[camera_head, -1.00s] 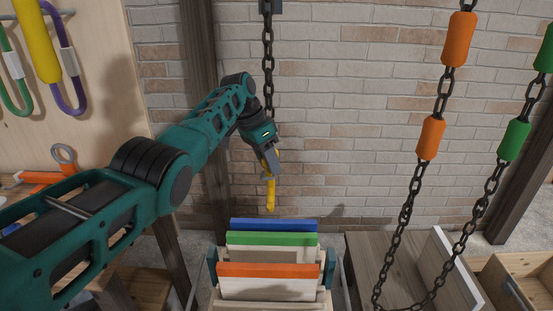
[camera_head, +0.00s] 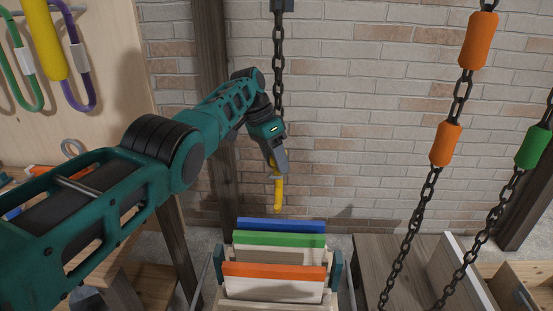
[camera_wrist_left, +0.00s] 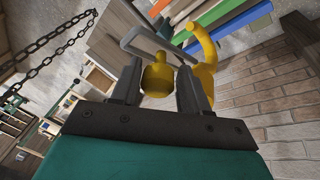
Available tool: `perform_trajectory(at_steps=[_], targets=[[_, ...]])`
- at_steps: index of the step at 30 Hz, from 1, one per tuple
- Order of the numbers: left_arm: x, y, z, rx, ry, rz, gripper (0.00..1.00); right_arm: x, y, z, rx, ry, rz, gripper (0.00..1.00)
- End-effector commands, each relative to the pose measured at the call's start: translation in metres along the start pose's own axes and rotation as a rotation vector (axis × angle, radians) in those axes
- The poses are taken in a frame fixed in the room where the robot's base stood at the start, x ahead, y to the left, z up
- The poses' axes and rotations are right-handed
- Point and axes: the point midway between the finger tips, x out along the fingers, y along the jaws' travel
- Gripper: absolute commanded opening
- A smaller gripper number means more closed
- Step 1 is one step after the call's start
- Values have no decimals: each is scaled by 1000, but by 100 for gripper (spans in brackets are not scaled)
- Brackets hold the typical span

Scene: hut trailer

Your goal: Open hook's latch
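The yellow hook (camera_head: 278,196) hangs at the end of a dark chain (camera_head: 279,70) in front of the brick wall. My left gripper (camera_head: 276,168) is at the upper part of the hook. My right gripper is in neither view.
Below the hook stands a rack with blue (camera_head: 281,226), green (camera_head: 279,240) and orange (camera_head: 274,271) topped boards. A chain with orange sleeves (camera_head: 446,144) hangs at right. A wooden pegboard (camera_head: 100,40) with coloured loops is at left.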

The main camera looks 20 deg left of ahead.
Motion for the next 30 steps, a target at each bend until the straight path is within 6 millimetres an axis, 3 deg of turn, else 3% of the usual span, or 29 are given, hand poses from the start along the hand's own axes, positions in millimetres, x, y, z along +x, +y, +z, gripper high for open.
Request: perform_trajectory(at_steps=[7, 11, 24, 30], targets=[[-1, 0, -1, 2, 2, -1, 45, 0, 0, 0, 1, 0, 0, 59], [-13, 0, -1, 3, 4, -2, 45, -2, 0, -2, 1, 0, 0, 59], [-105, 0, -1, 0, 3, -1, 45, -6, 0, -8, 1, 0, 0, 59], [-126, 0, 0, 0, 1, 0, 45, -11, 0, -15, 1, -1, 0, 59]])
